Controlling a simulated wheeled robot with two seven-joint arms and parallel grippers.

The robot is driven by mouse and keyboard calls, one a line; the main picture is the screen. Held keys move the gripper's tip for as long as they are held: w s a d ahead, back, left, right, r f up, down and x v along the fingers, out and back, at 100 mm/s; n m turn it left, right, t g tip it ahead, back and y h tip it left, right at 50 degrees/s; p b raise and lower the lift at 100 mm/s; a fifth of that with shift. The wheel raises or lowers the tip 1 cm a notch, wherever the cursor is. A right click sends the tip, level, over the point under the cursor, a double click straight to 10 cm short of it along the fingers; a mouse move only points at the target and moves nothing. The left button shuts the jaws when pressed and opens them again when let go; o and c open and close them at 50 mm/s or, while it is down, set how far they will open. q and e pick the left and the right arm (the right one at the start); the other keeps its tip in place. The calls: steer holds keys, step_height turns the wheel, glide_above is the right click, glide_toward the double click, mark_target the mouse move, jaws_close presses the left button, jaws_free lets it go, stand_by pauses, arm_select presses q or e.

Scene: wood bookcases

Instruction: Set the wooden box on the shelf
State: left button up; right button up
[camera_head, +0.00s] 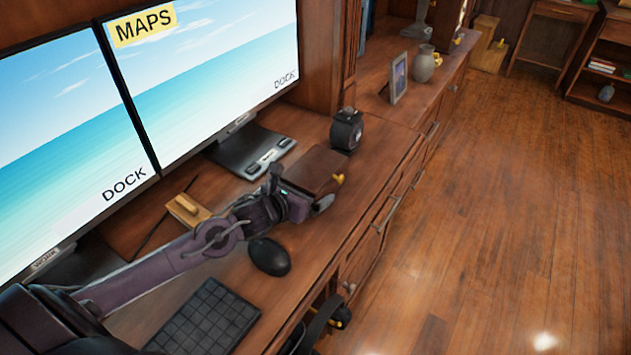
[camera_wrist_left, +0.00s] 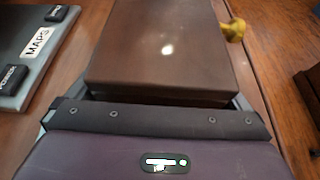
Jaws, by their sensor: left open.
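The wooden box (camera_head: 318,167) is dark brown and lies on the desk in the head view, beyond the keyboard and mouse. In the left wrist view the box (camera_wrist_left: 165,45) fills the middle, its flat top showing. A small yellow piece (camera_wrist_left: 232,30) shows at its right side. My left gripper (camera_head: 303,190) is at the near end of the box, jaws open, with a fingertip showing on either side of that end. Contact between fingers and box cannot be told. My right gripper cannot be made out.
Two monitors (camera_head: 215,65) stand at the back left. A black mouse (camera_head: 269,256), keyboard (camera_head: 205,318) and round black object (camera_head: 346,130) are on the desk. A lower cabinet top beyond holds a picture frame (camera_head: 398,77) and vase (camera_head: 424,64). The wood floor (camera_head: 500,220) at right is clear.

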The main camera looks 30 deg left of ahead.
arm_select(q)
steer(key=shift+w+f, duration=0.15)
steer(key=shift+w, duration=0.2)
steer(key=shift+c, duration=0.3)
steer(key=c, duration=1)
steer(key=shift+r, duration=0.25)
